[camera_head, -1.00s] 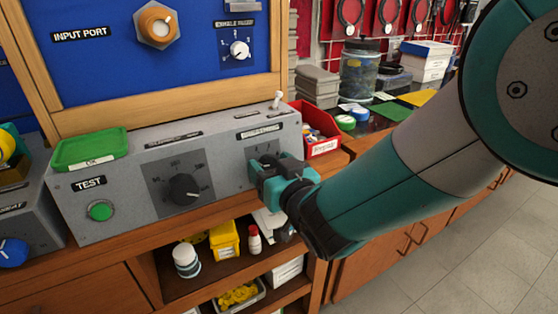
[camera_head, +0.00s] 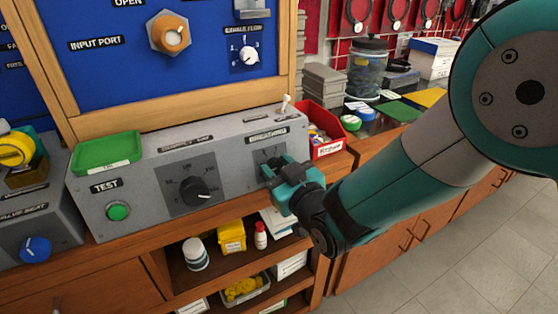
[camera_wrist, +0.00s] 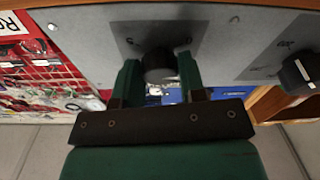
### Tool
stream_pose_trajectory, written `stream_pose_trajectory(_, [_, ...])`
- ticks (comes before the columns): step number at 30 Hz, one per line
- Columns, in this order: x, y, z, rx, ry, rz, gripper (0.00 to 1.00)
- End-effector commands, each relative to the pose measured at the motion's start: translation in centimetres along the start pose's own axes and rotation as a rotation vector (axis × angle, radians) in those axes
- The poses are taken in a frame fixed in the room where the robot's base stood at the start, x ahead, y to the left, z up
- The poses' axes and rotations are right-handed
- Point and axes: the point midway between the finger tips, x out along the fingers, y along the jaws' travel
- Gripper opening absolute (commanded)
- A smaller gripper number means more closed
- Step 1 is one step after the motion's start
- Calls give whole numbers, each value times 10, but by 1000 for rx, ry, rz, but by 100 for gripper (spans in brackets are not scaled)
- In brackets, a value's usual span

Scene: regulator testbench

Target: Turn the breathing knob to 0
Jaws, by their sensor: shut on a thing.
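The breathing knob (camera_wrist: 158,65) is black and round, on a dark dial plate on the front of the grey test bench box (camera_head: 130,178). My gripper (camera_wrist: 159,70) has one green finger on each side of this knob and is shut on it. In the head view my gripper (camera_head: 275,170) is at the box's right end, below a label (camera_head: 268,133) too small to read surely. It hides the knob there and covers most of the dial, so the pointer and its setting cannot be read.
A second black knob (camera_head: 196,187) with a white pointer sits left of my gripper; it also shows in the wrist view (camera_wrist: 299,73). A green tray (camera_head: 106,153) and a toggle switch (camera_head: 285,104) are on top of the box. A red bin (camera_head: 326,135) stands close on the right.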

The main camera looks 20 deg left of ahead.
Motion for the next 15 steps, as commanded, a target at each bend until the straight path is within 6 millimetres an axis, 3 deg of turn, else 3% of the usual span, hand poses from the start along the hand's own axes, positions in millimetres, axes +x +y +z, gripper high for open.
stream_pose_trajectory(7, [0,-1,10,-213,9,-41,14])
stream_pose_trajectory(15, [0,-1,7,-426,7,-84,14])
